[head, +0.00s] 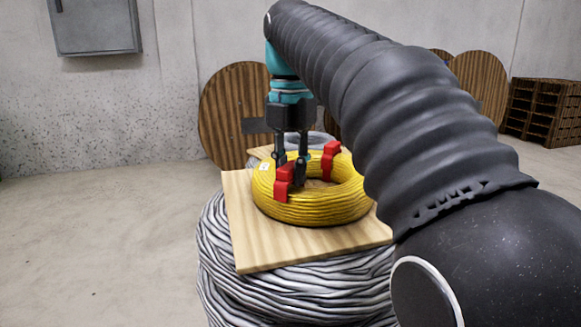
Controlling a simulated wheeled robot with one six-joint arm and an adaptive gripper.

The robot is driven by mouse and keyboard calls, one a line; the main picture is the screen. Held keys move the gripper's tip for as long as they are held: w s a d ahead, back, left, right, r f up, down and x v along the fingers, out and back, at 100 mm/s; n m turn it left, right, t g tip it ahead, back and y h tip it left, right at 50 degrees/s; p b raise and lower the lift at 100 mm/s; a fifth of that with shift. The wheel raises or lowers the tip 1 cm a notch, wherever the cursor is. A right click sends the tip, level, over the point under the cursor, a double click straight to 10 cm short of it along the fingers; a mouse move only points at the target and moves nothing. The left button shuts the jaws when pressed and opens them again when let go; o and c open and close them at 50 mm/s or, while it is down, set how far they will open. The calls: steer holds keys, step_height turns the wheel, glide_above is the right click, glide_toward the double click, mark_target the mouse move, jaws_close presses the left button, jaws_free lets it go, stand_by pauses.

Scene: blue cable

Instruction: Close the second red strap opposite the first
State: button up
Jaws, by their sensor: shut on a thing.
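A coil of yellow cable (315,210) lies flat on a wooden board (245,240). One red strap (283,187) wraps the coil at its near left side. A second red strap (330,160) sits across the coil's opening, at the far right side, upright on the coil. My gripper (290,170) points down over the left part of the coil. Its fingers are at the top of the near left strap and appear shut on it. The fingers hide part of that strap, so its closure cannot be made out. My arm hides the coil's right edge.
The board rests on a large coil of grey cable (230,270). Behind are another grey coil (310,140), wooden reels (230,110) and stacked brown pallets (545,112). A grey box (95,25) hangs on the wall. The floor at left is clear.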

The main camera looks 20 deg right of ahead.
steer(key=shift+f, duration=0.3)
stand_by(0.8)
steer(key=o, duration=1)
